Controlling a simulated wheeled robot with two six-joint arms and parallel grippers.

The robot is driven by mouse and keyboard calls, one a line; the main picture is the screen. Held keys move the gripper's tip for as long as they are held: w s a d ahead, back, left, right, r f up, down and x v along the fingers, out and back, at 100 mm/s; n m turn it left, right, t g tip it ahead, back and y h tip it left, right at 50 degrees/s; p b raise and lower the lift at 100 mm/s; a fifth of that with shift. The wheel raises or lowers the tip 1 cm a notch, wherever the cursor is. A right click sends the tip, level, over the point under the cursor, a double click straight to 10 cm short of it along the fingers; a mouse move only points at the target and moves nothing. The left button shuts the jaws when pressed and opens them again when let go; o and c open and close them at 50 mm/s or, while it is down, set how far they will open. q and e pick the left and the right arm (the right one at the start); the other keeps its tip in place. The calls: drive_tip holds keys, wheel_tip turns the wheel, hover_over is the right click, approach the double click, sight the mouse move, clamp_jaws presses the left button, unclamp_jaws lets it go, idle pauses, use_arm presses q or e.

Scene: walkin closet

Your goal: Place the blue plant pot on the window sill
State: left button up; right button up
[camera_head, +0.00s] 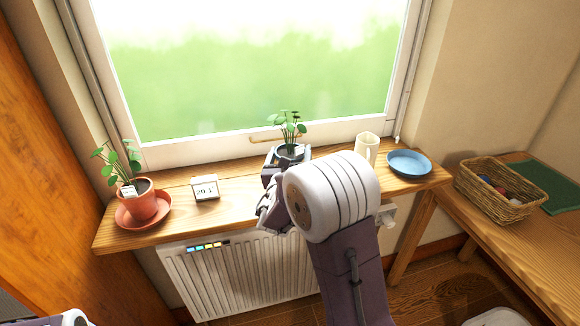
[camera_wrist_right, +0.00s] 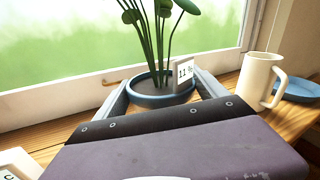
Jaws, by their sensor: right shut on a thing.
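The blue plant pot (camera_head: 291,151) holds a green round-leaved plant and is at the middle of the wooden window sill (camera_head: 168,203), near the window. In the right wrist view the pot (camera_wrist_right: 160,101) stands upright between the two fingers, with a small white tag at its rim. My right gripper (camera_head: 287,157) is shut on the pot, one finger on each side. The pot's base is hidden, so I cannot tell whether it touches the sill. Of my left arm only a small part shows at the bottom left corner; its gripper is out of view.
On the sill, a terracotta pot (camera_head: 143,203) in a saucer and a small white display (camera_head: 205,189) stand to the left. A cream mug (camera_head: 366,148) and a blue dish (camera_head: 409,164) are to the right. A wicker basket (camera_head: 497,196) sits on the right bench. A radiator (camera_head: 235,275) is below.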

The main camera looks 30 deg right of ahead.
wheel_tip(320, 180, down, 4)
drive_tip(key=shift+f+b, duration=0.1)
drive_tip(key=shift+b, duration=0.35)
